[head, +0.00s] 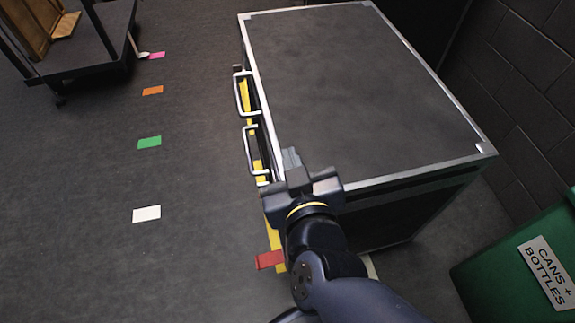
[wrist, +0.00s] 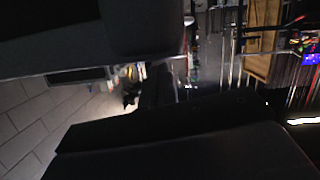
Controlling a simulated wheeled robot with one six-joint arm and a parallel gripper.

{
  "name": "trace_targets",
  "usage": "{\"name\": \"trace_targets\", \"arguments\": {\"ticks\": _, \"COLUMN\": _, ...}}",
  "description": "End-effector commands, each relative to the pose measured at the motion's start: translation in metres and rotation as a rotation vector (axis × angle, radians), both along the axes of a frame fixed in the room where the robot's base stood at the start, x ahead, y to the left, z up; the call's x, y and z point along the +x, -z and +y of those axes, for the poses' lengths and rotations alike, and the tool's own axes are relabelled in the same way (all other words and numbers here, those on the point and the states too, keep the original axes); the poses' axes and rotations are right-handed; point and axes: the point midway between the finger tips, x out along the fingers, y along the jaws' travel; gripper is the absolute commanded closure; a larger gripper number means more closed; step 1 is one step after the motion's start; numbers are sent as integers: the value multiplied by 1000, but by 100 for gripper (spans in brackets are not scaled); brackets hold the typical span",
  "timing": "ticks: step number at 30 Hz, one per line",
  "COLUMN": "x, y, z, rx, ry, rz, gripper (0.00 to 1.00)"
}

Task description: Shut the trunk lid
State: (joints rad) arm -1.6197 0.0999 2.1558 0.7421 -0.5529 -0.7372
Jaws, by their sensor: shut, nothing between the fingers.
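The trunk (head: 400,215) is a large black case with silver metal edging. Its lid (head: 355,85) lies about level across the top, with bright corner caps. A dark band shows under the lid's near edge, and I cannot tell whether the lid is fully seated. Two silver handles stand along the trunk's left side. My gripper (head: 291,158) is shut and empty, at the lid's near left corner. I cannot tell whether it touches the lid. In the wrist view, dark gripper parts (wrist: 160,85) fill much of the picture and the lid cannot be made out.
A green bin (head: 520,255) labelled "CANS + BOTTLES" stands at the lower right, near a dark block wall (head: 525,80). A dark cart (head: 85,45) stands at the upper left. Coloured floor markers, including a green one (head: 149,142), lie on open floor left of the trunk.

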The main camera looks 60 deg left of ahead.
Motion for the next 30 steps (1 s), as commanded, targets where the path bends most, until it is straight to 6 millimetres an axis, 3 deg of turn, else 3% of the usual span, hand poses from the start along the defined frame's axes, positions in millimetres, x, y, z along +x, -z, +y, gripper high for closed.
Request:
{"name": "trace_targets", "arguments": {"ticks": 1, "x": 7, "y": -19, "z": 4, "rx": 9, "ry": 6, "rz": -1, "gripper": 100}}
{"name": "trace_targets", "arguments": {"ticks": 2, "x": 10, "y": -26, "z": 5, "rx": 12, "ry": 8, "rz": -3, "gripper": 100}}
{"name": "trace_targets", "arguments": {"ticks": 9, "x": -9, "y": -40, "z": -49, "rx": 15, "ry": -1, "rz": -3, "gripper": 100}}
{"name": "trace_targets", "arguments": {"ticks": 15, "x": -17, "y": -45, "z": -77, "rx": 17, "ry": 0, "rz": -3, "gripper": 100}}
{"name": "trace_targets", "arguments": {"ticks": 21, "x": -20, "y": -45, "z": -87, "rx": 18, "ry": 3, "rz": -4, "gripper": 100}}
{"name": "trace_targets", "arguments": {"ticks": 30, "x": -19, "y": -45, "z": -88, "rx": 18, "ry": 4, "rz": -4, "gripper": 100}}
